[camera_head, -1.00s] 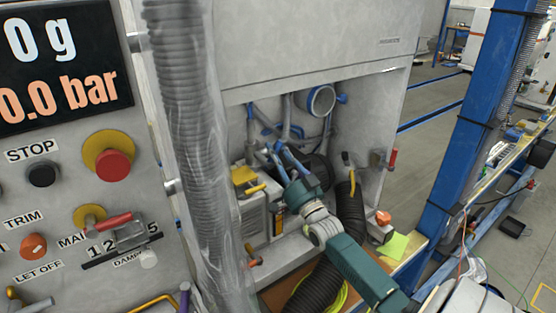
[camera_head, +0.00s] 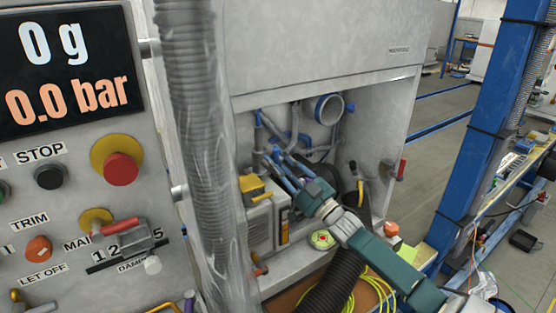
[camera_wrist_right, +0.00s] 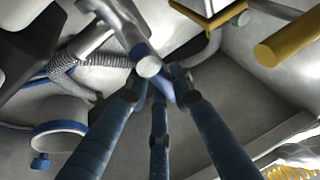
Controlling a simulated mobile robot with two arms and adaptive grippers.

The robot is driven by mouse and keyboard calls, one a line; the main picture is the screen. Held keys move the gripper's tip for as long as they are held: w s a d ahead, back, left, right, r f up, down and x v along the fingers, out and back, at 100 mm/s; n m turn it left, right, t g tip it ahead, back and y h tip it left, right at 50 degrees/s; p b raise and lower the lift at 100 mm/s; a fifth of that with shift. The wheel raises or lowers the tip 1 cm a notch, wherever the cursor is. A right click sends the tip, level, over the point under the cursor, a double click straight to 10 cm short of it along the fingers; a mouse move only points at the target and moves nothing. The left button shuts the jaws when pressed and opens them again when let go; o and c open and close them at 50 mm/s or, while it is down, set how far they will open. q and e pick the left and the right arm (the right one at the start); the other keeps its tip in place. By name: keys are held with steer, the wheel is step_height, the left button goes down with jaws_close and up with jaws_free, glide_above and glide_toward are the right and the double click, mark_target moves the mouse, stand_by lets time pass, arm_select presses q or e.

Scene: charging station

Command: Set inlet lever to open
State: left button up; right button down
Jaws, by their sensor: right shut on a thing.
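My right gripper (camera_head: 275,165) reaches into the recess of the grey cabinet, at the pipes on its back wall. In the right wrist view its three blue fingers (camera_wrist_right: 158,82) close around a small grey-and-blue lever-like part (camera_wrist_right: 163,88) on a metal pipe fitting (camera_wrist_right: 120,28). The fingers hide much of this part, so its angle is hard to tell. No label shows which part is the inlet lever. My left gripper is not in view.
A blue-rimmed round port (camera_head: 329,109) is behind. A black corrugated hose (camera_head: 332,284) lies below my arm.

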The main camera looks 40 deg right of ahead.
steer(key=shift+f, duration=0.25)
steer(key=c, duration=1.5)
jaws_free()
steer(key=shift+r, duration=0.15)
steer(key=v, duration=1.2)
steer(key=shift+s, duration=0.1)
